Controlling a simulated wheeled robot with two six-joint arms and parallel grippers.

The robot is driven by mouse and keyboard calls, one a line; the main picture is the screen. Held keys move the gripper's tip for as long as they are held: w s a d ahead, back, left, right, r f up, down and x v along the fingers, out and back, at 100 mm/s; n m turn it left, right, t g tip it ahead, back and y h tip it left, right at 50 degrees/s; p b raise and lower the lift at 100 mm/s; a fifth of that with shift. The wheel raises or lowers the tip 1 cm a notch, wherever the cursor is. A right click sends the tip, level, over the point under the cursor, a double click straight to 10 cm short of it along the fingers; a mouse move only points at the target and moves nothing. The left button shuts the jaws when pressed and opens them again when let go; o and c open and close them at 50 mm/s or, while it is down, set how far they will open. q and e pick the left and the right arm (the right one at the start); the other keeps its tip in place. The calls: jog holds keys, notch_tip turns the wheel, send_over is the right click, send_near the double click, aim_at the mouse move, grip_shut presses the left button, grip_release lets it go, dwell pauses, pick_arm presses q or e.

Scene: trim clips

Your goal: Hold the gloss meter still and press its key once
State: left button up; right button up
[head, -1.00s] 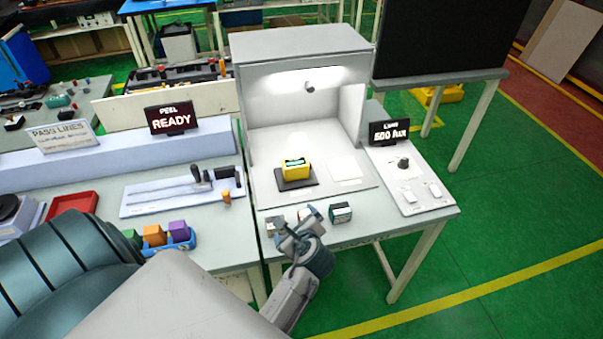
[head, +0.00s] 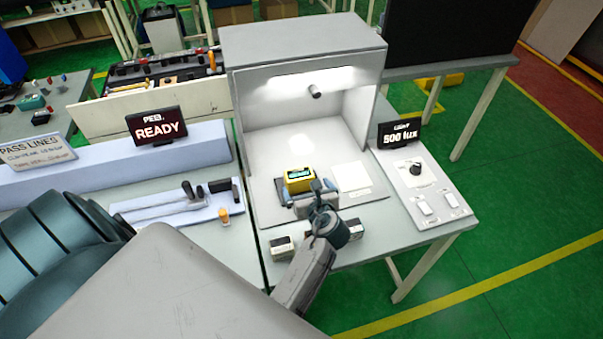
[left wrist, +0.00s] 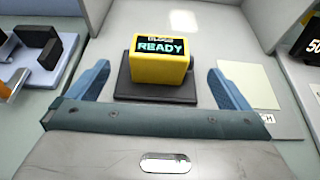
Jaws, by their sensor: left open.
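The gloss meter (head: 298,180) is a yellow box with a lit display, standing in the light booth. In the left wrist view the gloss meter (left wrist: 160,70) reads READY and stands upright on a dark pad (left wrist: 125,88). My left gripper (head: 309,194) is open at the near side of the meter. In the left wrist view its two blue fingers (left wrist: 162,82) stand apart to the left and right of the meter, with gaps on both sides. I cannot make out the key. My right gripper is not in view.
A white sheet (head: 352,176) lies right of the meter. A light control panel (head: 428,195) reading 500 lux is at the right. Small dark blocks (head: 283,246) sit on the table's front edge. A peel station sign (head: 156,126) reads READY at the left.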

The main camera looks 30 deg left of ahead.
aim_at(301, 178)
pick_arm(q)
jog(key=shift+x, duration=0.85)
jog(key=b+x, duration=0.3)
jog(key=x, duration=0.2)
jog(key=b+x, duration=0.2)
jog(key=x, duration=0.1)
jog(key=shift+w+a+f+b, duration=0.2)
jog(key=shift+b, duration=0.1)
jog(key=shift+w+a, duration=0.15)
jog(key=shift+r, duration=0.1)
jog(key=shift+a, duration=0.1)
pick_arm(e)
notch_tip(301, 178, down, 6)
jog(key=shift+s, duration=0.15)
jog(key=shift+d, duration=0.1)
